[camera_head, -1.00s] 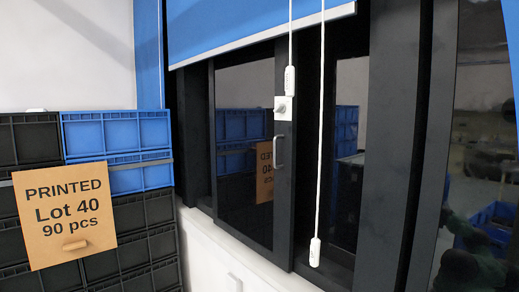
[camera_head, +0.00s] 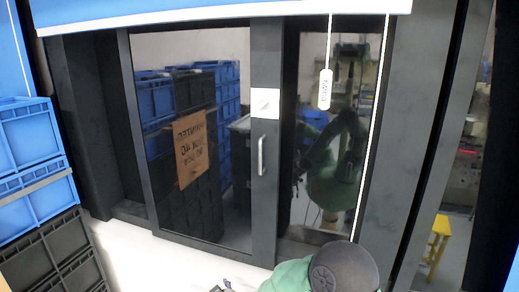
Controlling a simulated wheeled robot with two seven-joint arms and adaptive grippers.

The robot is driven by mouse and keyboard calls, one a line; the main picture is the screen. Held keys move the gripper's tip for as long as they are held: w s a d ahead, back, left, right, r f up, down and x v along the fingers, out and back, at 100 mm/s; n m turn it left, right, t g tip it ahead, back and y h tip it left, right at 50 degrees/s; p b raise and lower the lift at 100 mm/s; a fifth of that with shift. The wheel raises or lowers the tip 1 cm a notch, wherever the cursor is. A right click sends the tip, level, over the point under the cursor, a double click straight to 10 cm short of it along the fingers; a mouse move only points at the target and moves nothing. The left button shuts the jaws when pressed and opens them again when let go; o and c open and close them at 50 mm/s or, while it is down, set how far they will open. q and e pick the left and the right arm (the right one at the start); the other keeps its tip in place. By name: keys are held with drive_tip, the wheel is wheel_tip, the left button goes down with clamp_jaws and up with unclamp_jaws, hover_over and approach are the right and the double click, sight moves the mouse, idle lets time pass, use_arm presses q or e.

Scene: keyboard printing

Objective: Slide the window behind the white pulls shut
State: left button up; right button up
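The window has a dark-framed sliding pane (camera_head: 200,235) with dark reflecting glass. Its right stile carries a white square plate (camera_head: 265,104) and a pale vertical bar handle (camera_head: 261,155). A second dark glass area (camera_head: 305,195) lies right of that stile. A white pull (camera_head: 325,90) with lettering hangs in front of it on a cord, and another white cord (camera_head: 378,95) hangs further right. A small grey part, perhaps my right gripper (camera_head: 222,288), is cut off at the bottom edge. My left gripper is not visible.
Blue crates (camera_head: 30,145) stacked on black crates (camera_head: 65,255) stand at the left. A blue blind (camera_head: 160,10) hangs along the top. A pale sill (camera_head: 150,260) runs below the window. A yellow stool (camera_head: 437,240) shows at the right. The glass reflects crates, a sign and a green robot.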

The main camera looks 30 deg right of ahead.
drive_tip(key=w+d+r+m+t+h+p, duration=0.1)
drive_tip(key=d+r+h+p, duration=0.1)
drive_tip(key=r, duration=0.7)
drive_tip(key=w+d+r+t+h+p, duration=0.1)
drive_tip(key=d+r+p, duration=0.1)
drive_tip(key=r, duration=0.7)
drive_tip(key=m+h+p, duration=0.4)
drive_tip(key=h+p, duration=0.2)
drive_tip(key=p, duration=0.1)
approach(262, 171)
wheel_tip(262, 171, up, 4)
use_arm(q)
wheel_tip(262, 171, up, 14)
drive_tip(key=p, duration=0.1)
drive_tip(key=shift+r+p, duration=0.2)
drive_tip(key=shift+p, duration=0.1)
use_arm(e)
drive_tip(key=x, duration=1)
drive_tip(key=shift+w+d+r, duration=0.1)
drive_tip(key=shift+w, duration=0.1)
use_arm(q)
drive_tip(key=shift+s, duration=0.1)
use_arm(e)
clamp_jaws()
